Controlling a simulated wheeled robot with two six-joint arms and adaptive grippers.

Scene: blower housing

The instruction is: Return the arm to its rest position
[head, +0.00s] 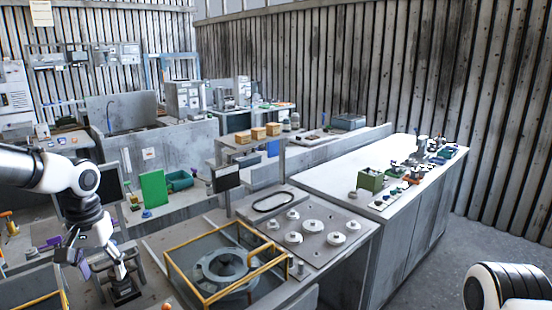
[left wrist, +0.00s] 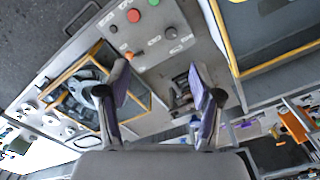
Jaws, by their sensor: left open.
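My left arm comes in from the left in the head view, with its white elbow raised and its wrist hanging down. My left gripper (head: 100,264) points down over the bench, left of the yellow-framed fixture. In the left wrist view its two purple-padded fingers (left wrist: 161,100) stand wide apart with nothing held between them. A grey round housing (head: 222,266) sits inside the yellow frame (head: 206,299); the housing also shows in the left wrist view (left wrist: 82,92). A white part of my right arm shows at the lower right; its gripper is out of view.
A dark block (head: 123,291) stands on the bench close below my left gripper. A panel with red and green buttons (left wrist: 150,28) shows in the wrist view. A plate with several white round parts (head: 314,233) lies right of the frame. A green panel (head: 153,188) stands behind.

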